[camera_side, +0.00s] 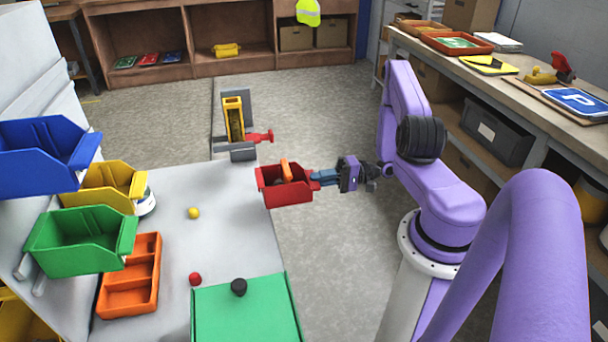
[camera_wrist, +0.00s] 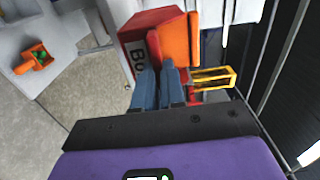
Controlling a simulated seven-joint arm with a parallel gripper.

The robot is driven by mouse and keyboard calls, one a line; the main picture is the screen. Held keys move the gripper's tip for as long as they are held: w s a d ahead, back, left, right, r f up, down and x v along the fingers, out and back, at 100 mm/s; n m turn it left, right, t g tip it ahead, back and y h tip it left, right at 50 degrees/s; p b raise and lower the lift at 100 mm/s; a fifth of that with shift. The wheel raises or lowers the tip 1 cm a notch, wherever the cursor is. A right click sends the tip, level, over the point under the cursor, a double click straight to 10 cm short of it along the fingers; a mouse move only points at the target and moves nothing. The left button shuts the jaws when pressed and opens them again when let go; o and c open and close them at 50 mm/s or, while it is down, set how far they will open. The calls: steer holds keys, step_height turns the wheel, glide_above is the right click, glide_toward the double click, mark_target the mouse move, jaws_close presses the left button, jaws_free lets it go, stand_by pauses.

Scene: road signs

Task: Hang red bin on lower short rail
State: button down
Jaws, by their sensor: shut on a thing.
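The red bin (camera_side: 283,195) is held in the air just beyond the right edge of the pale table, roughly upright, with an orange piece (camera_side: 286,170) and dark contents in it. My gripper (camera_side: 318,178) is shut on the bin's right-hand side. In the wrist view the blue-grey fingers of my gripper (camera_wrist: 159,82) are close together against the red bin (camera_wrist: 140,32), whose label is partly covered. Pale rail ends (camera_side: 38,278) show below the green bin at the left panel; I cannot tell which is the lower short rail.
Blue (camera_side: 40,150), yellow (camera_side: 95,188) and green (camera_side: 75,245) bins are at the left panel. An orange tray (camera_side: 130,290), green box (camera_side: 245,315), red ball (camera_side: 195,279) and yellow ball (camera_side: 193,213) are on the table. A yellow-and-grey fixture (camera_side: 236,120) stands behind. The table's middle is mostly clear.

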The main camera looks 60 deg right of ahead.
steer(key=w+a+r, duration=0.1)
steer(key=w+r, duration=0.1)
steer(key=w, duration=0.1)
steer(key=w+r, duration=0.2)
steer(key=w, duration=0.1)
steer(key=w+a+r, duration=0.1)
steer(key=w+r, duration=0.1)
steer(key=shift+w+a+r, duration=0.3)
steer(key=shift+w+r, duration=0.1)
steer(key=w+a+r, duration=0.7)
steer(key=a+r, duration=0.1)
steer(key=r, duration=0.3)
steer(key=x, duration=2.1)
steer(key=shift+w+f, duration=0.35)
steer(key=shift+a+f, duration=0.1)
steer(key=shift+f, duration=0.9)
stand_by(0.4)
steer(key=c, duration=1.1)
jaws_free()
steer(key=shift+c, duration=0.2)
